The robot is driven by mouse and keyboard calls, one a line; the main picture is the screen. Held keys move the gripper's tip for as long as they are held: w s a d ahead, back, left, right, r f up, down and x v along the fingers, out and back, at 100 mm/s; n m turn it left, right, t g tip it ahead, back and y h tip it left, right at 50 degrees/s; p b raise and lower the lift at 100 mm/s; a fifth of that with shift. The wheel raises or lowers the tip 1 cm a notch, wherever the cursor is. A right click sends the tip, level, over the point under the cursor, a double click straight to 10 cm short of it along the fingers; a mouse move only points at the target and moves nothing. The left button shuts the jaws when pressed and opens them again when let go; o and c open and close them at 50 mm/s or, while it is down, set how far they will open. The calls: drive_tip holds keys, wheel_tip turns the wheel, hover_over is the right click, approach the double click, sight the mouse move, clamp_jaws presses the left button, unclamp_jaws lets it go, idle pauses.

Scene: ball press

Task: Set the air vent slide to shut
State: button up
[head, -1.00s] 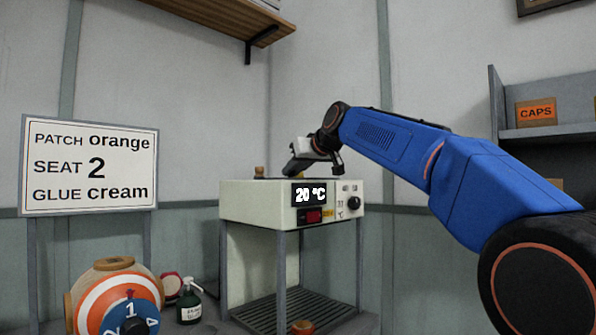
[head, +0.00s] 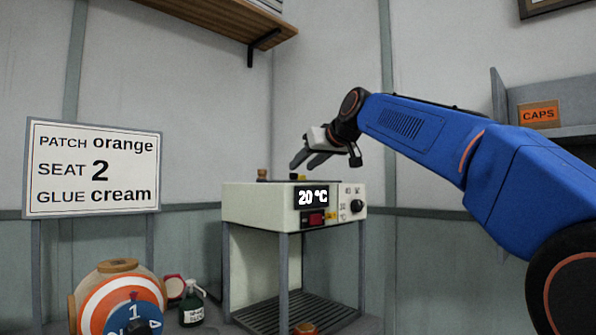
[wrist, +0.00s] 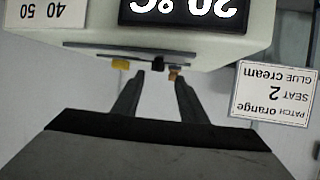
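The cream press box (head: 255,203) stands on grey legs and shows 20 °C on its display (head: 311,197). In the wrist view, turned upside down, a dark rail (wrist: 100,47) runs along the box top. A small black tab (wrist: 158,65), which looks like the vent slide's knob, sits by it, between a yellow patch (wrist: 120,64) and a small brown-yellow thing (wrist: 173,73). My gripper (head: 301,168) is above the box top, its fingers apart and empty. In the wrist view, the gripper (wrist: 159,76) has its fingertips either side of the tab's line, seemingly clear of it. The slide's marked positions are not readable.
A brown knob (head: 262,174) stands on the box's top left. A black dial (head: 357,206) and red switch (head: 315,219) are on its front. A CAPS shelf (head: 570,131) is at right.

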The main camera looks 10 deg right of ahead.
drive_tip(key=v, duration=1.1)
drive_tip(key=shift+s, duration=0.2)
drive_tip(key=shift+d, duration=0.1)
drive_tip(key=s+d+f+m+g+h, duration=0.1)
drive_tip(key=s+d+f+g, duration=0.1)
drive_tip(key=s+f, duration=0.9)
drive_tip(key=s+d+f+m+g+h, duration=0.2)
drive_tip(key=s+f, duration=1)
drive_tip(key=f, duration=1.7)
drive_tip(key=s+d+f+m+g+h, duration=0.1)
drive_tip(key=s+d+f, duration=0.4)
drive_tip(key=s+f, duration=0.6)
wheel_tip(320, 180, down, 9)
drive_tip(key=g+h, duration=0.1)
drive_tip(key=g, duration=0.1)
drive_tip(key=shift+s+d+m+g, duration=0.15)
drive_tip(key=shift+d+m+g, duration=0.05)
drive_tip(key=shift+m+g, duration=0.1)
drive_tip(key=shift+r, duration=0.1)
